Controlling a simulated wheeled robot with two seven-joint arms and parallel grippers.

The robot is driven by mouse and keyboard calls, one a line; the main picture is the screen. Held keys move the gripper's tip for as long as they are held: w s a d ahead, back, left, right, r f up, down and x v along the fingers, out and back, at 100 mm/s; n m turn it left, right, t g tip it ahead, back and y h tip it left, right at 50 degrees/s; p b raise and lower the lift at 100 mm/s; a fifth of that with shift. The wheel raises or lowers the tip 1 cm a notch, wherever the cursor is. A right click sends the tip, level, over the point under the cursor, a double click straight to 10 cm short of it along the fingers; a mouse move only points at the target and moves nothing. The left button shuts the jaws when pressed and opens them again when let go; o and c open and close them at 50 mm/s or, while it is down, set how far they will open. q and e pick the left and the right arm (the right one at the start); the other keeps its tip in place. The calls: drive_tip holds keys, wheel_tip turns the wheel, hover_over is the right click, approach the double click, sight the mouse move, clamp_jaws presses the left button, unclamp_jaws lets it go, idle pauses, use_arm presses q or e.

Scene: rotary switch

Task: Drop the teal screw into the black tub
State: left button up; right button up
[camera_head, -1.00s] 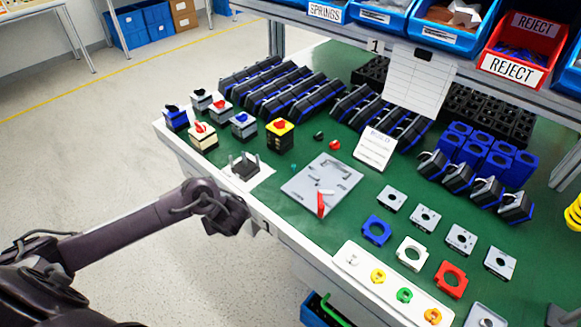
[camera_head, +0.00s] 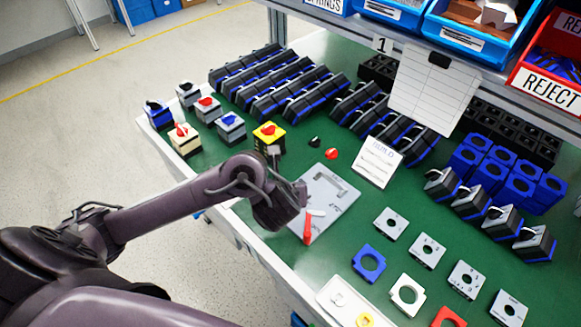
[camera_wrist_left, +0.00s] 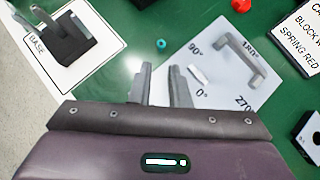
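The small round teal screw (camera_wrist_left: 161,43) lies on the green tabletop in the left wrist view, just beyond my left fingertips and left of the grey angle-marked plate (camera_wrist_left: 225,68). In the head view my arm seems to cover it. My left gripper (camera_wrist_left: 163,78) has its two fingers apart with nothing between them. It sits left of the plate, which also shows in the head view (camera_head: 325,190). Black compartmented bins (camera_head: 515,125) stand at the back right; I cannot tell whether one is the black tub. My right gripper is out of view.
A bracket fixture (camera_wrist_left: 72,42) stands on the white BASE card, left of my left gripper. A yellow-topped block (camera_head: 268,134) and red knob (camera_head: 331,153) are behind. Square plates (camera_head: 391,224) line the right.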

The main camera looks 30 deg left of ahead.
use_arm(q)
drive_tip(key=shift+b+x, duration=0.7)
drive_tip(key=shift+x, duration=0.15)
drive_tip(key=shift+w+a+f+b, duration=0.25)
drive_tip(key=shift+f+b, duration=0.2)
drive_tip(key=shift+b, duration=0.2)
drive_tip(key=b+x, duration=0.1)
drive_tip(key=x, duration=0.1)
drive_tip(key=b+x, duration=0.2)
drive_tip(key=shift+w+r, duration=0.1)
drive_tip(key=shift+w, duration=0.45)
drive_tip(key=shift+c, duration=0.4)
clamp_jaws()
